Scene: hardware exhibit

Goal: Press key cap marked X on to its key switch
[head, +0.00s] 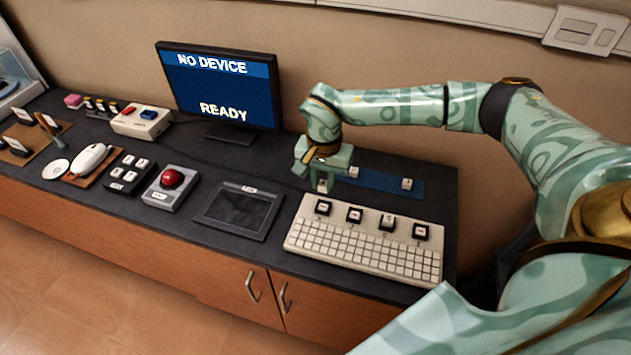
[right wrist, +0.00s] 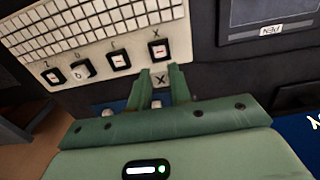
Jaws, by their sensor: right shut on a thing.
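The key cap marked X (right wrist: 161,78) is small and pale, held between the fingertips of my right gripper (right wrist: 162,84). In the head view my right gripper (head: 323,185) points down just behind the keyboard's left back corner. The black key switch marked X (right wrist: 158,51) is at the end of the switch row and looks bare; in the head view it is the leftmost switch (head: 322,207). The cap appears apart from it, on the side away from the keys. My left gripper is not in view.
The cream keyboard (head: 360,246) carries other switches; one (head: 388,223) wears a white cap. A blue mat (head: 376,182) behind it holds pale caps (head: 407,183). A dark tablet (head: 239,210) lies left of the keyboard, and a monitor (head: 222,88) stands behind.

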